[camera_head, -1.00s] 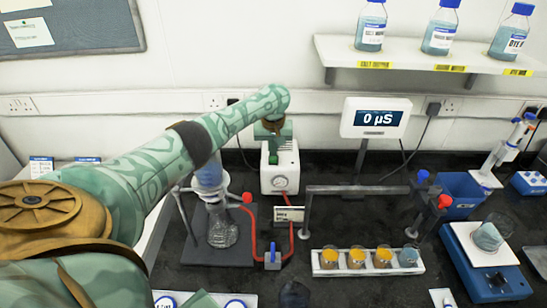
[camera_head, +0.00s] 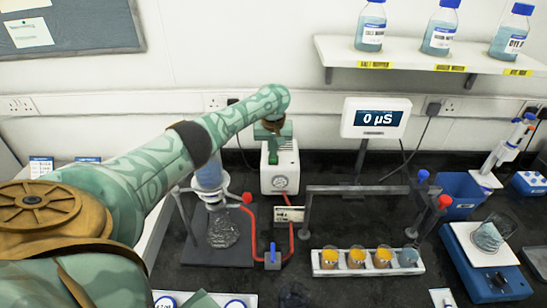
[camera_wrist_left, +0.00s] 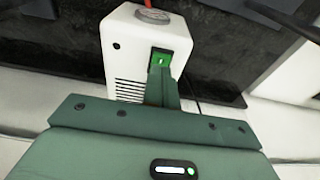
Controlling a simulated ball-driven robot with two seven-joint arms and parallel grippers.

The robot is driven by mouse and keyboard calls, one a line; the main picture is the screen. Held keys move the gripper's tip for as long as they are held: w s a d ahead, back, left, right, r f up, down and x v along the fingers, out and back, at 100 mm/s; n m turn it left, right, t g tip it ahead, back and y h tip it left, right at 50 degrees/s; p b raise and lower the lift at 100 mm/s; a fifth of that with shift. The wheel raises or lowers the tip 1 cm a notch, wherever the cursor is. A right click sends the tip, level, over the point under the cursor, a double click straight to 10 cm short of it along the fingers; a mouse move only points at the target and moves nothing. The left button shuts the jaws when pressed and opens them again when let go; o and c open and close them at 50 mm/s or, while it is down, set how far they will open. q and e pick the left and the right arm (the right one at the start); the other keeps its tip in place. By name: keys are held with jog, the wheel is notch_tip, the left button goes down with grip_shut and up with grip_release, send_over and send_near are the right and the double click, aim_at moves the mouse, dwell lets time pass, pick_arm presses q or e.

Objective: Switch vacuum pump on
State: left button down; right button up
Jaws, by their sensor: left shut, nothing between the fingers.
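In the left wrist view the pump (camera_wrist_left: 128,50) shows a vented side and a green lit rocker switch (camera_wrist_left: 162,62). My left gripper (camera_head: 272,152) is above the pump's top. In the left wrist view its shut, empty fingertips (camera_wrist_left: 161,72) are at the switch and cover its lower part. I cannot tell whether they touch it. My right gripper is not in view.
A column on a stand (camera_head: 209,176) is left of the pump, with red tubing (camera_head: 255,225) in front. A rack of several small beakers (camera_head: 325,271) is at front centre. The display (camera_head: 376,118) reads 0 µS. A balance (camera_head: 482,283) stands at right.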

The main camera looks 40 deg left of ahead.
aim_at(273, 159)
pick_arm(q)
jog(key=shift+f+b, duration=0.35)
jog(key=shift+f, duration=0.5)
dwell(0.7)
jog(key=shift+r, duration=0.1)
notch_tip(273, 159, up, 7)
jog(key=p, duration=0.8)
jog(key=shift+p, duration=0.35)
